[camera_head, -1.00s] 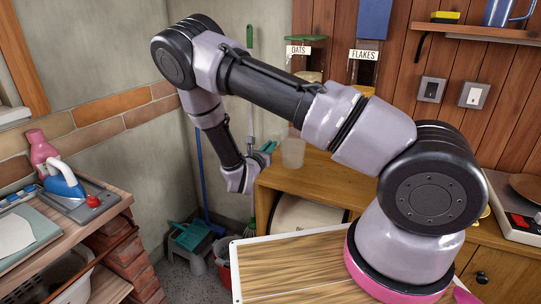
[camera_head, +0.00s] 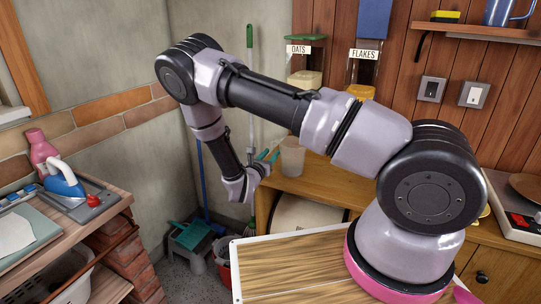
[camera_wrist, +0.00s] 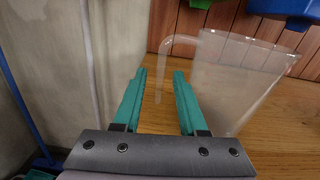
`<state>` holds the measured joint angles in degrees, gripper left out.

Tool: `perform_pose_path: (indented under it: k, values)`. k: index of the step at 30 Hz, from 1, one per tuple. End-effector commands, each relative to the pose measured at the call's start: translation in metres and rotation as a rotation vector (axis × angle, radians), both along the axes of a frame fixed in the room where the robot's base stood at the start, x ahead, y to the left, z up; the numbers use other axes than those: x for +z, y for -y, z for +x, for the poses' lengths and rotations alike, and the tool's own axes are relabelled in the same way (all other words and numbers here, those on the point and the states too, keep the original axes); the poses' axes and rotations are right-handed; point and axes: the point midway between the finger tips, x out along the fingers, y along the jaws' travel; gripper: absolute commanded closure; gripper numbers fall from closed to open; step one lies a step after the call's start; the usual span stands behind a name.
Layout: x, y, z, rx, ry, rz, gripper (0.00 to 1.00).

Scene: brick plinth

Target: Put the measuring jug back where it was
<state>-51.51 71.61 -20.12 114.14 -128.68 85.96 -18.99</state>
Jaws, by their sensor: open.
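The measuring jug (camera_head: 292,157) is clear and upright, at the left end of the wooden counter (camera_head: 335,182). It also shows in the wrist view (camera_wrist: 238,78), with its handle toward me. My gripper (camera_head: 268,152) is at the jug's left side. In the wrist view my teal fingers (camera_wrist: 159,72) are apart, and the jug's handle shows in the gap between their tips. I cannot tell whether a finger touches the handle. The jug's base appears to rest on the counter.
The oats dispenser (camera_head: 306,62) and flakes dispenser (camera_head: 363,72) hang on the plank wall behind. A green-handled pole (camera_head: 250,85) leans in the corner to the left. Free counter surface lies right of the jug, partly behind my arm.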

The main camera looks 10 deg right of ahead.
Motion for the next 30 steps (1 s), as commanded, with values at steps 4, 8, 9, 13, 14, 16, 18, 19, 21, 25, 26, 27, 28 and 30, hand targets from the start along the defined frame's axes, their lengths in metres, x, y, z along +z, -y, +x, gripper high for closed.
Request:
perform_pose_path:
  k: [4, 8, 9, 13, 14, 16, 18, 19, 21, 25, 26, 27, 28, 30]
  values:
    - [0.003, -0.004, -0.004, 0.002, -0.001, 0.001, 0.58]
    - [0.003, -0.016, -0.022, 0.004, 0.0, 0.0, 0.58]
    - [0.003, -0.021, -0.029, 0.005, -0.001, -0.001, 0.58]
    - [0.002, -0.037, -0.054, 0.005, -0.001, 0.001, 0.58]
    - [0.002, -0.041, -0.059, 0.006, -0.001, 0.001, 0.58]
    - [0.003, -0.048, -0.07, 0.005, -0.001, -0.001, 0.58]
    - [0.003, -0.054, -0.081, 0.003, 0.0, 0.0, 0.58]
    - [0.003, -0.057, -0.084, 0.004, 0.0, 0.0, 0.58]
    - [0.003, -0.061, -0.091, 0.002, 0.0, 0.0, 0.58]
    - [0.003, -0.066, -0.099, 0.001, 0.0, 0.0, 0.58]
    - [0.003, -0.066, -0.099, 0.001, 0.0, 0.0, 0.58]
    - [0.003, -0.066, -0.1, 0.0, 0.0, 0.0, 0.58]
    - [0.003, -0.066, -0.1, -0.001, 0.0, 0.0, 0.58]
    - [0.006, -0.064, -0.1, -0.013, 0.004, 0.01, 0.58]
